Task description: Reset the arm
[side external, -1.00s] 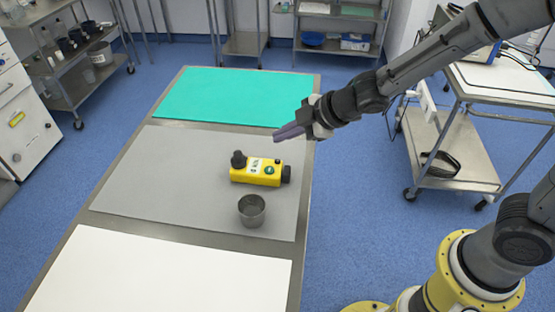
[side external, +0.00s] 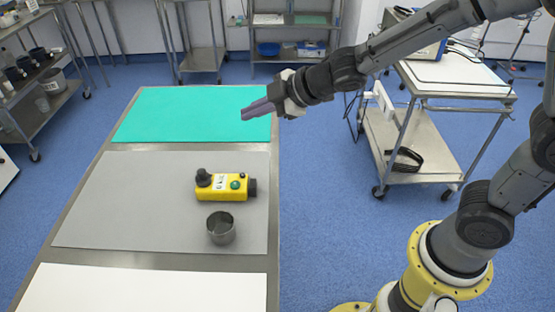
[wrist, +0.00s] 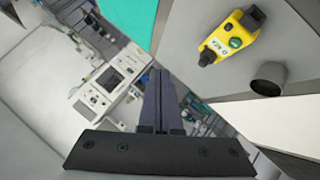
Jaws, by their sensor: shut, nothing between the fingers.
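My gripper (side external: 250,111) is shut and empty. In the side view it hangs in the air above the right edge of the table, near the green mat, with its fingers pointing left. In the wrist view its closed fingers (wrist: 158,98) point up the picture, apart from every object. A yellow device (side external: 222,187) with a black knob and a green button lies on the grey mat (side external: 120,200). It also shows in the wrist view (wrist: 228,40). A grey metal cup (side external: 221,228) stands upright just in front of the device, and shows in the wrist view (wrist: 268,78).
The table has a green mat (side external: 180,115) at the far end and a white mat (side external: 140,290) at the near end, both bare. A steel trolley (side external: 440,85) stands to the right. Shelves (side external: 30,85) stand at the left, with blue floor between.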

